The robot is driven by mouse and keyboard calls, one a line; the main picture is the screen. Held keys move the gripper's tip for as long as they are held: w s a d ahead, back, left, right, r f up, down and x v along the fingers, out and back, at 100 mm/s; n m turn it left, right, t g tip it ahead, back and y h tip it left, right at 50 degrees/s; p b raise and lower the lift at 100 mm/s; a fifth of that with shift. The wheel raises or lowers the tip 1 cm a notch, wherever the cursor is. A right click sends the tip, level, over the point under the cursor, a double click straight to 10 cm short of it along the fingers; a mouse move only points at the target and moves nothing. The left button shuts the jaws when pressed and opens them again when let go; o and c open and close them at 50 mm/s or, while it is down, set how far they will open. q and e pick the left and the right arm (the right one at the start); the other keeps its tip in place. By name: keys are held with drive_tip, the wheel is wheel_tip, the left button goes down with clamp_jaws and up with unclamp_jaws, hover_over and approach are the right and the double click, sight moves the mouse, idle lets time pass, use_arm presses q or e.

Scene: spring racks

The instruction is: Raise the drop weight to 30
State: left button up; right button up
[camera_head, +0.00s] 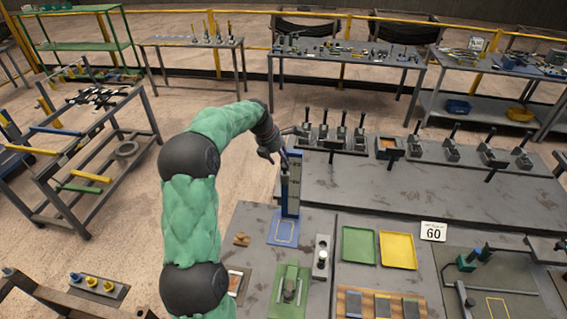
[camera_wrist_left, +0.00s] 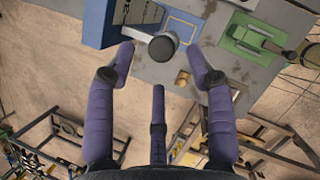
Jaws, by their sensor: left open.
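The drop tower (camera_head: 291,190) is a tall blue upright with a marked scale face, standing on a blue base plate (camera_head: 283,229). The scale's numbers are too small to read. My left gripper (camera_head: 283,157) is at the tower's upper left side in the head view. In the left wrist view its purple fingers (camera_wrist_left: 160,60) are spread open. A dark round-topped piece with a grey side, apparently the drop weight (camera_wrist_left: 163,47), shows between the two fingertips. I cannot tell whether they touch it. The blue tower (camera_wrist_left: 91,22) is left of it there. My right gripper is not in view.
A sign reading 60 (camera_head: 433,231) stands beside the yellow tray (camera_head: 398,250) and green tray (camera_head: 358,245). Several lever clamps stand on the raised shelf (camera_head: 420,196) behind. A green fixture (camera_head: 289,290) and a grey plate with a knob (camera_head: 321,262) are near the tower base.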

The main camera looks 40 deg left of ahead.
use_arm(q)
drive_tip(key=v, duration=0.7)
drive_tip(key=shift+r, duration=0.3)
drive_tip(key=shift+s, duration=0.15)
